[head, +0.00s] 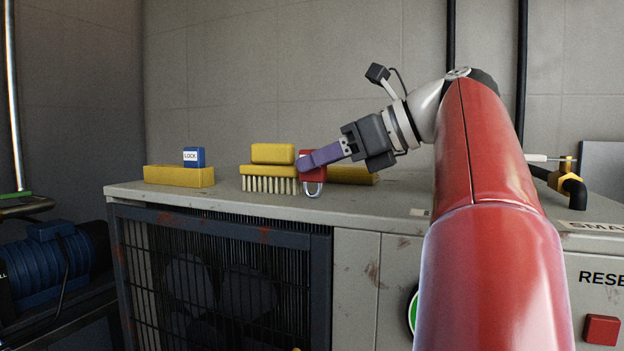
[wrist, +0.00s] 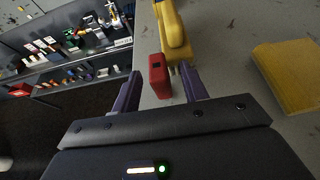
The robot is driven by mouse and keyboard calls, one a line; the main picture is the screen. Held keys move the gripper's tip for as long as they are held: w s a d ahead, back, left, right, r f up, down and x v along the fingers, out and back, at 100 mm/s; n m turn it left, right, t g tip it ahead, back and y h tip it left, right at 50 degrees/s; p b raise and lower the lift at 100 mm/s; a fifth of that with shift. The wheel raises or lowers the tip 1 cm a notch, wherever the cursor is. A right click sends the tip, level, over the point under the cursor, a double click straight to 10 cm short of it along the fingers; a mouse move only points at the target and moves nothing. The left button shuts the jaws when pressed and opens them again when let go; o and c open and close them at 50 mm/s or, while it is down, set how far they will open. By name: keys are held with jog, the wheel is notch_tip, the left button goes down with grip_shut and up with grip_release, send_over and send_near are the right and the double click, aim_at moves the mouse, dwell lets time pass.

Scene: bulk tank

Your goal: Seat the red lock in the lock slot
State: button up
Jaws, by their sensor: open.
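The red lock (head: 316,178) stands upright on top of the grey cabinet, close beside the brush, with its shackle downward in the head view. My gripper (head: 303,163) has purple fingers and reaches in from the right, its tip overlapping the lock. In the wrist view my gripper (wrist: 160,78) is open, and the red lock (wrist: 160,76) shows between the fingers with a gap on both sides. I cannot tell how deep it sits between them. A blue lock marked LOCK (head: 194,157) stands on a yellow block (head: 180,176) at the left. I cannot make out a lock slot.
A yellow brush (head: 268,171) with pale bristles lies right beside the red lock; it also shows in the wrist view (wrist: 174,30). Another yellow block (head: 352,176) lies behind my gripper. The cabinet top (head: 222,197) is bare toward its front edge.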

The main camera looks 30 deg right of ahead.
jog(key=shift+x, duration=0.95)
jog(key=shift+c, duration=0.3)
grip_shut()
notch_tip(320, 180, up, 5)
jog(key=p, duration=0.3)
jog(key=shift+r, duration=0.2)
jog(key=shift+d+r, duration=0.15)
jog(key=shift+r, duration=2.15)
